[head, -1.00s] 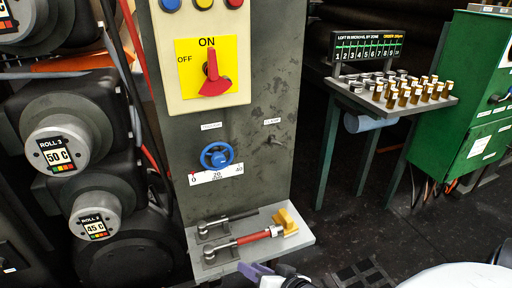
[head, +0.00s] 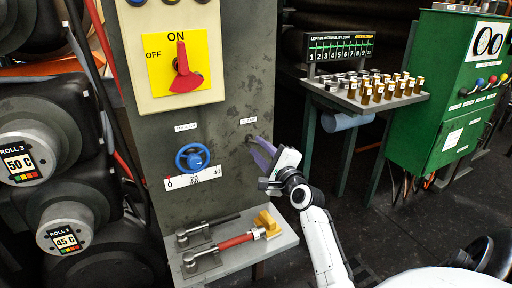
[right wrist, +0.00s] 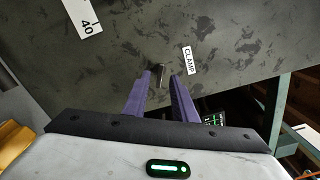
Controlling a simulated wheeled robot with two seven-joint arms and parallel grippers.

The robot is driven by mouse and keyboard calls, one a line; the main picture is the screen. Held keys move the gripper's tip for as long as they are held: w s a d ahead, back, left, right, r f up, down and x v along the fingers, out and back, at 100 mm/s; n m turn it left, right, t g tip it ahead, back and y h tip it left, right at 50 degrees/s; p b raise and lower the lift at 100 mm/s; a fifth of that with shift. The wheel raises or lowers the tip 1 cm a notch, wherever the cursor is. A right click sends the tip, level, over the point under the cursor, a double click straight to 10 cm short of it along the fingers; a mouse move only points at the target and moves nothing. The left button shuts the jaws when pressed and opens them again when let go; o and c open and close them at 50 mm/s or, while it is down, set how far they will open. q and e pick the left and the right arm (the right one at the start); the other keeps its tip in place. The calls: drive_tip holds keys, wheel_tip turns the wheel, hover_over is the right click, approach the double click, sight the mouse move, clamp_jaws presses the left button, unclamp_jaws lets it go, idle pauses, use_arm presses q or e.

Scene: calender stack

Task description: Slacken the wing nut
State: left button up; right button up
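The wing nut (head: 249,138) is a small dark metal part on the grey panel, just below the CLAMP label (head: 248,121). My right gripper (head: 258,149) reaches the panel there, and its purple fingers partly hide the nut in the head view. In the right wrist view the nut (right wrist: 162,72) shows as a short metal stub between the tips of the two spread fingers (right wrist: 164,80). The fingers stand apart on either side of it, and I see no contact. My left gripper is in neither view.
A blue handwheel (head: 192,158) with a scale sits left of the nut. A rack of small bottles (head: 376,88) and a green cabinet (head: 449,90) stand at the right.

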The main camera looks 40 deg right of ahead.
sight(252, 141)
drive_tip(key=shift+x, duration=1.25)
clamp_jaws()
drive_tip(key=shift+n, duration=0.3)
